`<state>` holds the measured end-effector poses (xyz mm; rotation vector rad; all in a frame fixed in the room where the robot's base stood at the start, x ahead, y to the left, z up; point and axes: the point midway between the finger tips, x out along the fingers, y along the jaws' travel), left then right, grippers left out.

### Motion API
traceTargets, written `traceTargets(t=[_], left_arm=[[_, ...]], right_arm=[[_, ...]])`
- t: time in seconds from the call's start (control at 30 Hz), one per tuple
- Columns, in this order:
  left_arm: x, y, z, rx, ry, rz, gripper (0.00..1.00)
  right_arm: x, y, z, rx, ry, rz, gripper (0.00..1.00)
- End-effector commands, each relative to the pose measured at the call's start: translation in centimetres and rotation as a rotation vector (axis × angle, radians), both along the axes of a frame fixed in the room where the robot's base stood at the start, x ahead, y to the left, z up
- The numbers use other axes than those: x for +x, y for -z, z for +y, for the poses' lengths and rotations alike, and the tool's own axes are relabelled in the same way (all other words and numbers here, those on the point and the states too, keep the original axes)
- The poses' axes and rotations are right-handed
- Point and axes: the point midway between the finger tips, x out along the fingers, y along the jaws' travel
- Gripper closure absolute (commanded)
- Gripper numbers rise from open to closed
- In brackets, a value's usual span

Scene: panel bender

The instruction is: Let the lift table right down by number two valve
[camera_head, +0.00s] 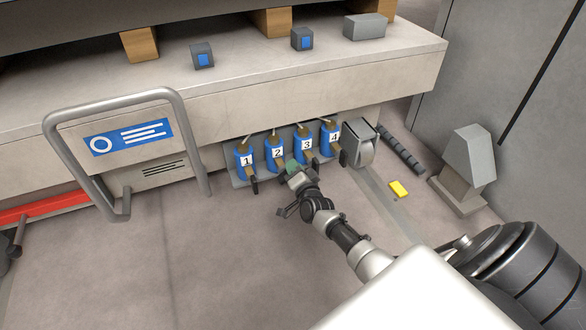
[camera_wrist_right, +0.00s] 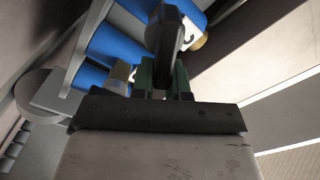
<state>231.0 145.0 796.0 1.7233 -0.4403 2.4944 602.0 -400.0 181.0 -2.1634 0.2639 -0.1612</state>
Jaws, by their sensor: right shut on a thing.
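Four blue valves stand in a row on a grey plate at the foot of a pale block, numbered 1 to 4. Number two valve (camera_head: 275,155) is second from the left. My right gripper (camera_head: 292,168) is at its lower right, shut on its dark lever (camera_wrist_right: 166,45). In the wrist view the lever stands between the green finger pads (camera_wrist_right: 165,80); in the head view the gripper mostly hides it. The levers of valves 1 (camera_head: 254,186), 3 and 4 hang free. I cannot make out the lift table for certain.
A bent grey tube frame with a blue sign (camera_head: 128,137) stands at the left. A grey pedal-like housing (camera_head: 358,144) sits right of valve 4. A yellow block (camera_head: 398,190) lies on the floor near a grey post (camera_head: 468,160). Floor before the valves is clear.

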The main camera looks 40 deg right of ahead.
Motion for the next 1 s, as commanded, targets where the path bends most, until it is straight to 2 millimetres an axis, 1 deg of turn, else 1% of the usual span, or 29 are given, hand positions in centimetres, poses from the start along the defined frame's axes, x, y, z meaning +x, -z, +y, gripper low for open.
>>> traceTargets(t=[0.03, 0.3, 0.5, 0.7, 1.0], left_arm=[[0.0, 0.5, 0.0, 0.0, 0.0, 0.0, 0.13], [0.0, 1.6, 0.0, 0.0, 0.0, 0.001, 0.13], [0.0, 2.3, 0.0, 0.0, 0.0, 0.001, 0.13], [0.0, 2.8, 0.0, 0.0, 0.0, 0.001, 0.13], [0.0, 3.0, 0.0, 0.0, 0.0, 0.0, 0.13]], right_arm=[[-0.3, 1.7, 1.3, 0.051, -0.024, 0.021, 1.0], [-0.3, 2.0, 1.1, 0.29, -0.025, -0.041, 1.0], [-0.3, 2.2, 1.0, 0.434, -0.026, -0.078, 1.0], [-0.2, 2.2, 1.1, 0.534, -0.028, -0.106, 1.0], [-0.1, 2.0, 1.1, 0.602, -0.03, -0.127, 1.0]])
